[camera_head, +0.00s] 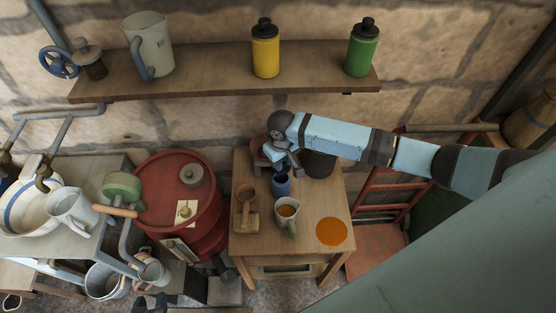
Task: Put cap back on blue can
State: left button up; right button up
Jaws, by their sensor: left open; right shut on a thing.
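The blue can (281,186) stands upright on the small wooden table, left of its middle and near the back. My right gripper (284,169) reaches in from the right and is directly above the can, fingers pointing down. It is shut on the cap, which is mostly hidden by the fingers; I cannot tell whether the cap touches the can. My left gripper (150,302) shows only as a small dark part at the bottom edge, open, far from the can.
A red barrel (160,180) stands left. Yellow (265,52) and green (361,50) capped cans stand on the shelf.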

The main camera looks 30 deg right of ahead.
aim_at(280, 184)
jog(key=shift+w+f, duration=0.1)
jog(key=shift+f+b, duration=0.4)
jog(key=shift+b, duration=0.1)
notch_tip(280, 184, down, 2)
jog(key=shift+f+b, duration=0.1)
jog(key=shift+b, duration=1.15)
jog(key=shift+f+b, duration=0.65)
jog(key=shift+b, duration=0.15)
jog(key=shift+f+b, duration=0.3)
jog(key=shift+b, duration=0.15)
jog(key=shift+r+p, duration=0.1)
jog(key=shift+p, duration=0.45)
jog(key=shift+p, duration=0.65)
